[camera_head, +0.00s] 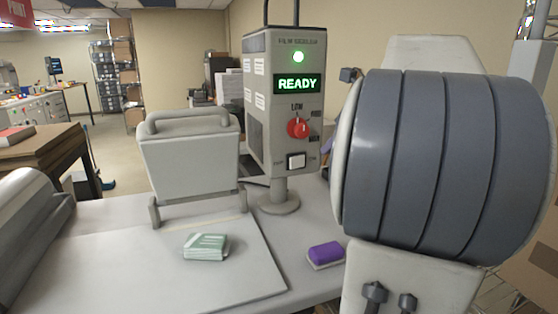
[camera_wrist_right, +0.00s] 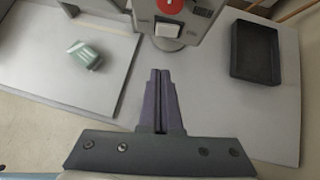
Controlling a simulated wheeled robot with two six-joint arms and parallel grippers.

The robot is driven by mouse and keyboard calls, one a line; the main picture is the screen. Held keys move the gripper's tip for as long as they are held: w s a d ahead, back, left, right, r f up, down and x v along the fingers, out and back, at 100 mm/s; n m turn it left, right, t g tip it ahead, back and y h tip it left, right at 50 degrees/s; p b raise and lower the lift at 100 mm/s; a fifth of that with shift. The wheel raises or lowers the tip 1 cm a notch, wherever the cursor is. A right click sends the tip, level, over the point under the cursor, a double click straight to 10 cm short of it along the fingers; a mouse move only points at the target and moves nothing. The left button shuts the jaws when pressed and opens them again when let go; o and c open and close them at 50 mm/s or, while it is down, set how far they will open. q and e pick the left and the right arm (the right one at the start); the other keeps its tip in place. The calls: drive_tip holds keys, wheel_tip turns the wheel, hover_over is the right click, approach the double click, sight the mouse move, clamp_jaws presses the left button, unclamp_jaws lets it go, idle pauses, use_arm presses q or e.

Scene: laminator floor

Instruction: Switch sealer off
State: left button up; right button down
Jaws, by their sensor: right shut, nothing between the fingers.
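The film sealer (camera_head: 288,60) stands on the table. Its green lamp is lit and its display (camera_head: 297,84) reads READY. A red knob (camera_head: 299,128) sits below the display, and a white rocker switch (camera_head: 296,161) below that. The switch also shows in the right wrist view (camera_wrist_right: 168,30). My right gripper (camera_wrist_right: 160,75) is shut and empty, pointing towards the sealer's foot, apart from the switch. My left gripper is out of view.
A pale board (camera_head: 130,270) holds a green-white packet (camera_head: 205,247), with a grey handled press plate (camera_head: 188,165) behind. In the right wrist view a black tray (camera_wrist_right: 255,75) lies right of the sealer. My right arm hides the head view's right side. Bare table surrounds the sealer's foot.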

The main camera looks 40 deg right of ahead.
approach(295, 166)
wheel_tip(295, 166, down, 4)
drive_tip(key=w+p, duration=0.2)
drive_tip(key=w, duration=0.1)
drive_tip(key=shift+w+r, duration=0.1)
drive_tip(key=shift+w+d, duration=0.1)
drive_tip(key=shift+w, duration=0.35)
